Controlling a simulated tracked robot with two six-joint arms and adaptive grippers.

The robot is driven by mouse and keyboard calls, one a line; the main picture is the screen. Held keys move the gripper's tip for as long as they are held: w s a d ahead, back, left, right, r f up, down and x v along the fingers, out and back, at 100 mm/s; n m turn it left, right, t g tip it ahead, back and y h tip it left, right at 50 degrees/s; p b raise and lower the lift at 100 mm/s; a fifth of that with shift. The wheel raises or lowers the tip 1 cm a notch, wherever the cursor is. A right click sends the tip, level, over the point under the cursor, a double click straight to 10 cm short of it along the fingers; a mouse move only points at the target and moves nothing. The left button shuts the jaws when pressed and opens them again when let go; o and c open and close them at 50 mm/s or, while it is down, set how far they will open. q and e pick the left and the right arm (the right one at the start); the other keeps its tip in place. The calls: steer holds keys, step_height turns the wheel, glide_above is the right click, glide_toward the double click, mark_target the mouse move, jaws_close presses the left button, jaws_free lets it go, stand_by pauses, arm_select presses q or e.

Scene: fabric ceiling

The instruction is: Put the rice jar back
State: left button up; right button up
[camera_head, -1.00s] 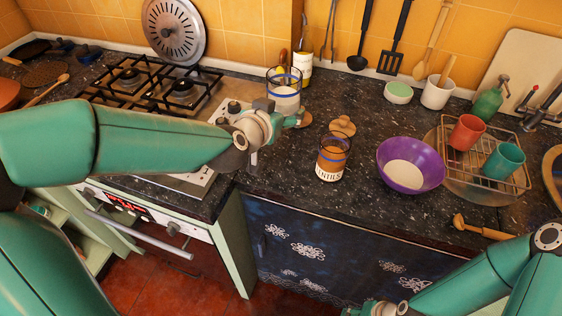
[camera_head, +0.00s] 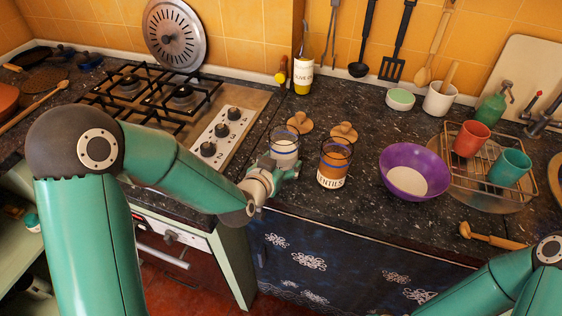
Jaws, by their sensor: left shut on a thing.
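The rice jar (camera_head: 285,146), clear glass with a blue band and white contents, is upright near the counter's front, just left of the lentils jar (camera_head: 334,163). My left gripper (camera_head: 287,168) is shut on it from the front left and hides its lower part. I cannot tell whether its base touches the counter. Two round wooden lids lie behind the jars, one on the left (camera_head: 299,122) and one on the right (camera_head: 344,132). My right gripper is out of view; only its arm shows at bottom right.
A purple bowl (camera_head: 409,172) stands right of the lentils jar, beside a dish rack (camera_head: 478,178) with a red and a teal cup. The gas stove (camera_head: 165,105) is at left. An olive oil bottle (camera_head: 303,65) stands at the back wall. Bare counter lies behind the lids.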

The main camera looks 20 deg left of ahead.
arm_select(q)
steer(key=shift+r, duration=0.15)
steer(key=o, duration=1.5)
steer(key=shift+o, duration=0.4)
